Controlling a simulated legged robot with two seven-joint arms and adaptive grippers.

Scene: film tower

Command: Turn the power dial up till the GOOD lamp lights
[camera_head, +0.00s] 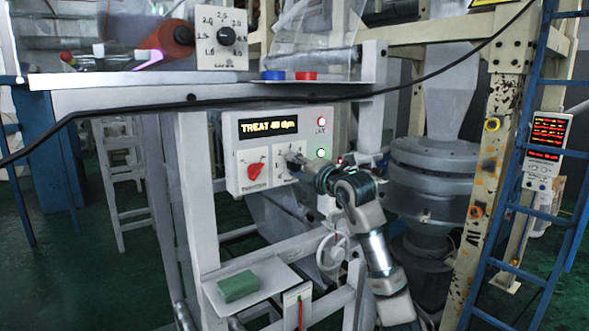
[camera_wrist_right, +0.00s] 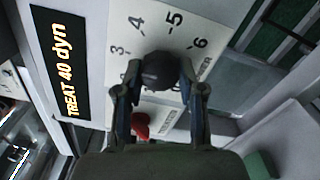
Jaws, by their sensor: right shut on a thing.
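The power dial, a dark round knob (camera_wrist_right: 160,68), sits on a white scale plate with numbers in the wrist view. My right gripper (camera_wrist_right: 160,90) is shut on it, one finger on each side. The knob hides part of the scale, and I cannot read its pointer. In the head view my right gripper (camera_head: 298,162) reaches the panel from the right and largely covers the dial. The display (camera_head: 268,127) reads about "TREAT 40 dyn". A green lamp (camera_head: 321,153) looks bright, its label unreadable. A red lamp (camera_head: 321,121) sits above it. My left gripper is not in view.
A red selector knob (camera_head: 256,171) is left of the dial on the same white control box. A black cable (camera_head: 400,98) crosses in front above the box. A green block (camera_head: 238,286) lies on a small shelf below. A blue ladder (camera_head: 525,200) stands at right.

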